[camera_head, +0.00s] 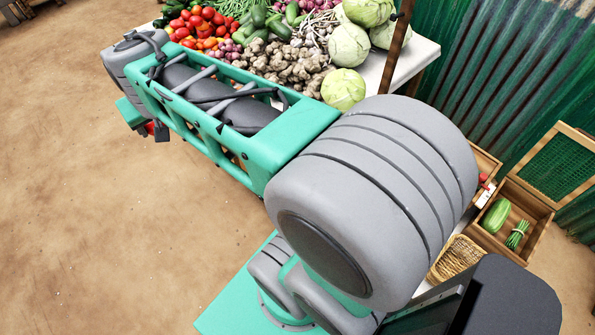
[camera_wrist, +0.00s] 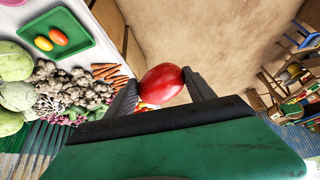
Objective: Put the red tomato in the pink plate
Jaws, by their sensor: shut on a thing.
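My gripper (camera_wrist: 161,77) is shut on a red tomato (camera_wrist: 162,86), which sits between the two dark fingers in the wrist view. The tomato is held above the ground and looks glossy and whole. A pink rim (camera_wrist: 12,2), probably the pink plate, is cut off at the top left corner of the wrist view. It lies on the white table, apart from my gripper. In the head view my arm reaches to the upper left and the plate cannot be made out there.
A green tray (camera_wrist: 77,55) holds an orange and a yellow tomato. Cabbages (camera_head: 349,45), ginger (camera_head: 290,65) and a heap of red tomatoes (camera_head: 200,22) crowd the stall table. A wooden crate (camera_head: 535,208) stands at the right. The brown floor (camera_head: 80,220) is open at the left.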

